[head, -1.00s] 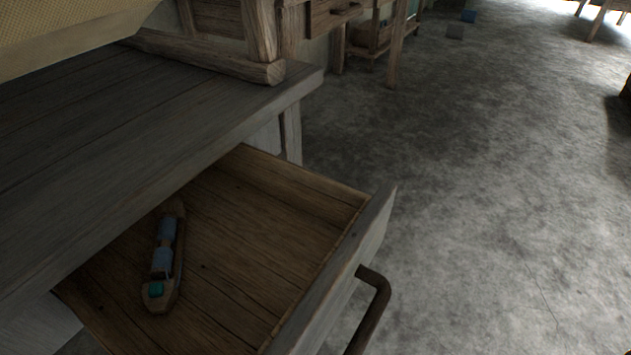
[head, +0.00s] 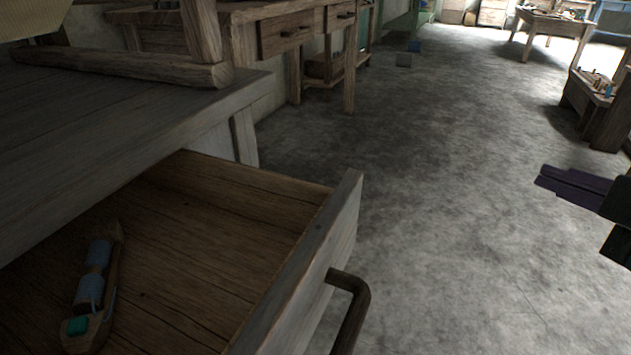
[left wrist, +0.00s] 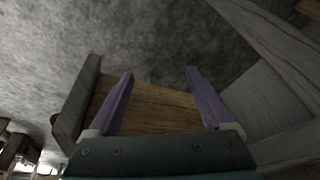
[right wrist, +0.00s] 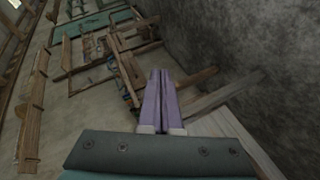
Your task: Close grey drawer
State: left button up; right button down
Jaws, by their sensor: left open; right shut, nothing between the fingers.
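The grey drawer (head: 316,255) is pulled out from under the grey wooden table in the head view. Its dark bent handle (head: 352,309) is on the front panel. A wooden shuttle with blue thread and a teal end (head: 92,285) lies inside. My right gripper (head: 541,178) is at the right edge of the head view, over the floor and apart from the drawer. Its purple fingers are together and empty, as the right wrist view (right wrist: 160,74) also shows. My left gripper is outside the head view; in the left wrist view (left wrist: 160,75) its fingers are spread, with the drawer beyond them.
The grey table top (head: 110,110) overhangs the drawer, with a wooden beam (head: 125,68) on it. Another wooden table with small drawers (head: 285,33) stands behind. A low bench (head: 598,105) is at the far right. The concrete floor right of the drawer is clear.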

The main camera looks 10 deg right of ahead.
jog(key=w+r+n+t+y+b, duration=0.1)
jog(key=w+n+t+y+b, duration=0.2)
jog(key=n, duration=0.5)
jog(key=n+g+y+b, duration=0.5)
jog(key=n+y+b, duration=0.75)
jog(key=n, duration=1.45)
send_near(347, 205)
jog(key=w+a+y, duration=0.1)
jog(key=w+a, duration=0.1)
jog(key=w+a+f+y, duration=0.1)
jog(key=w, duration=0.1)
jog(key=shift+a+f+b, duration=0.1)
jog(key=shift+a+b, duration=0.2)
jog(key=shift+a, duration=0.05)
pick_arm(q)
notch_tip(347, 205, down, 18)
pick_arm(e)
jog(key=shift+w+a, duration=0.4)
jog(key=shift+a, duration=0.15)
